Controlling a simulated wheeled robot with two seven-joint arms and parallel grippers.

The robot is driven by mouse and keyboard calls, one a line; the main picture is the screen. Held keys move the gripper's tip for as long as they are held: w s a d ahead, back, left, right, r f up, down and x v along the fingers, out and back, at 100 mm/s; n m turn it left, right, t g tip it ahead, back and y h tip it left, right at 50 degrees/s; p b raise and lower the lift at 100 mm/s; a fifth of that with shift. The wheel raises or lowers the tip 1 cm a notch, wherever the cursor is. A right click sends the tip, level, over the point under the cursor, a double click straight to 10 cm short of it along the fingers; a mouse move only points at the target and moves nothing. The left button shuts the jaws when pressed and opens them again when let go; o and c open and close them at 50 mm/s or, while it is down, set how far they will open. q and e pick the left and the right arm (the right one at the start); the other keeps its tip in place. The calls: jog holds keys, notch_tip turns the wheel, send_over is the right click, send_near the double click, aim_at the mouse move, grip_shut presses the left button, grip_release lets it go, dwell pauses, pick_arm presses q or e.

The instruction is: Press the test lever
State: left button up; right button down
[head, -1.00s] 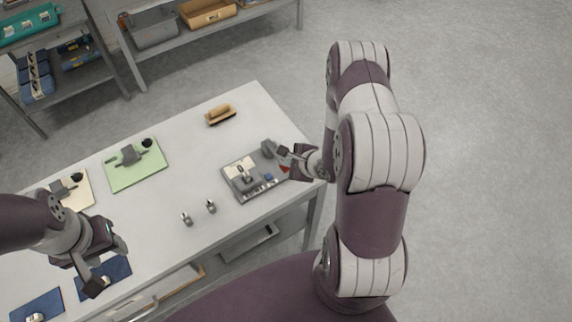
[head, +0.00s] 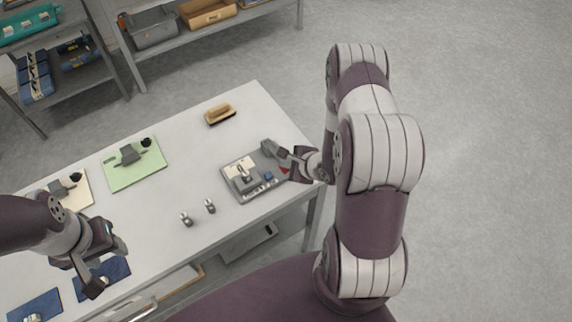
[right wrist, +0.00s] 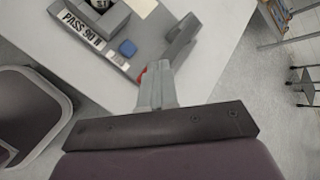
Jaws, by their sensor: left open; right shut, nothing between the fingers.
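The grey test fixture (head: 236,190) lies on the right end of the white table. A grey lever (head: 268,147) stands at its far right side. In the right wrist view the lever (right wrist: 181,40) is a bent grey bar just beyond the fingers. A blue button (right wrist: 127,48) and a "PASS 90 N" label (right wrist: 84,30) are on the fixture. A red part (right wrist: 142,75) shows partly behind my fingers. My right gripper (head: 285,153) is shut and empty, close beside the lever; I cannot tell whether they touch. My left gripper (head: 106,266) is open above the table's left part.
A green mat (head: 120,178) with a grey part lies farther left. A wooden brush (head: 220,114) lies at the back. Two small metal pieces (head: 187,219) stand near the front edge. Blue mats (head: 117,267) lie near my left gripper. Shelves (head: 150,60) stand behind.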

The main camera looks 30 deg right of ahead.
jog(key=shift+f+b, duration=0.6)
jog(key=shift+f, duration=0.35)
dwell(0.6)
jog(key=shift+r, duration=0.1)
dwell(0.4)
jog(key=shift+r+p, duration=1.85)
jog(key=shift+p, duration=0.2)
notch_tip(320, 180, up, 5)
jog(key=p, duration=0.5)
